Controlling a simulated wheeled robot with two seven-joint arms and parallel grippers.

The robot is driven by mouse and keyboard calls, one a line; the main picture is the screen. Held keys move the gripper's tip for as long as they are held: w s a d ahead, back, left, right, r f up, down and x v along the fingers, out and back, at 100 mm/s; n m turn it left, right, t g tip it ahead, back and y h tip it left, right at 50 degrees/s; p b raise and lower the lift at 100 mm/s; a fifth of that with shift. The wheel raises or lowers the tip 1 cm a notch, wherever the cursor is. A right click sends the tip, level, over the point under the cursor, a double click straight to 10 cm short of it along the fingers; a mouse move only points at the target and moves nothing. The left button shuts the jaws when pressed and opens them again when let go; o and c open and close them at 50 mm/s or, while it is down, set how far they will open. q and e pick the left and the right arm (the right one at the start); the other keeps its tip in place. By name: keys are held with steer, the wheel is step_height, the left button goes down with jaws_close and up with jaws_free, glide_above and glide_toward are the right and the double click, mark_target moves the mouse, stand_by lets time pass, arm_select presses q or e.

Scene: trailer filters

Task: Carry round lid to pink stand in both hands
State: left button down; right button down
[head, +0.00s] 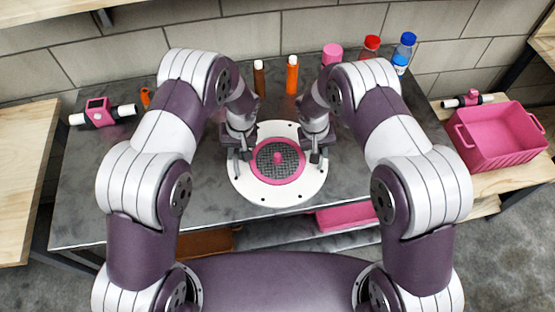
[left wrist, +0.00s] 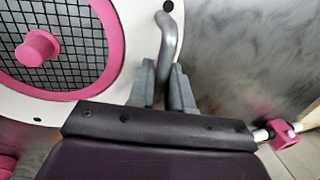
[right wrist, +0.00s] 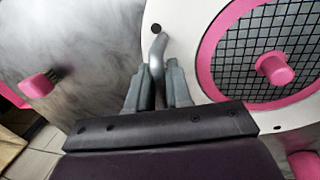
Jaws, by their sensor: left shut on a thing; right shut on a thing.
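The round lid (head: 240,185) is a white disc with small holes, a pink ring, dark mesh and a pink centre knob. It shows over the front middle of the grey table. My left gripper (head: 244,155) is shut on the lid's bent grey handle at its left side, seen in the left wrist view (left wrist: 167,40). My right gripper (head: 315,157) is shut on the opposite handle, seen in the right wrist view (right wrist: 157,52). I cannot tell whether the lid touches the table. Several pink things show, and I cannot tell which is the stand; a pink cylinder (head: 332,53) stands at the back.
Brown (head: 259,78) and orange (head: 292,75) bottles stand behind the lid. Red (head: 371,45) and blue (head: 405,47) bottles stand back right. A pink-and-white tube fitting (head: 99,112) lies at the left. A pink bin (head: 500,157) sits right. A pink thing (head: 347,217) shows below the table.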

arm_select(q)
steer(key=shift+r, duration=0.15)
arm_select(e)
steer(key=shift+r, duration=0.15)
